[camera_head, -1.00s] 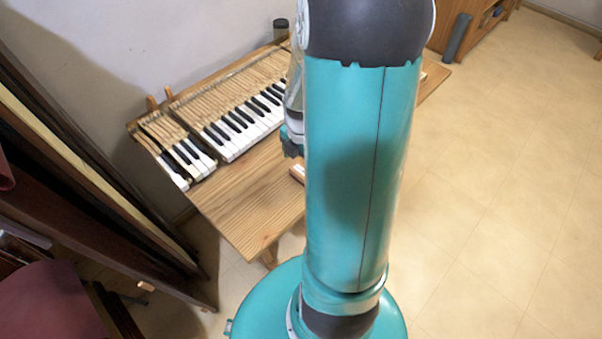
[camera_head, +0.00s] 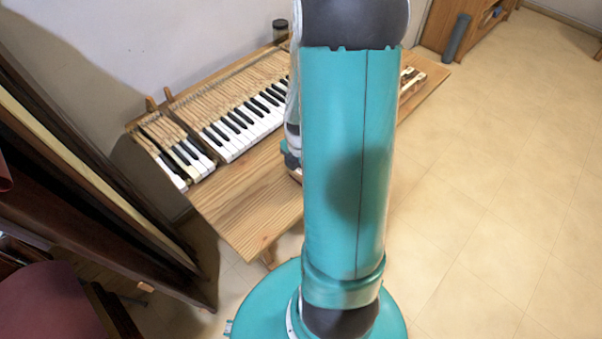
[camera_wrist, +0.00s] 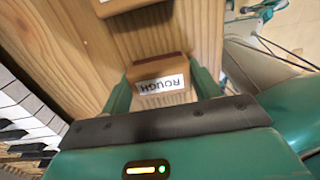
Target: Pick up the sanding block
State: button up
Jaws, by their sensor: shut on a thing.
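In the head view my arm hides most of my gripper and the block.
A second brown block with a white label (camera_wrist: 118,5) lies at the top edge of the wrist view. The piano keyboard (camera_head: 240,120) stands along the table's (camera_head: 235,205) back-left side. The front-left of the table is bare. A black cylinder (camera_head: 280,29) stands by the wall.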

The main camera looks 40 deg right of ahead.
jog(key=shift+r, duration=0.1)
jog(key=shift+r, duration=0.55)
jog(key=s+d+r, duration=0.3)
jog(key=s+r, duration=0.8)
jog(key=s, duration=0.2)
jog(key=shift+s+r, duration=0.35)
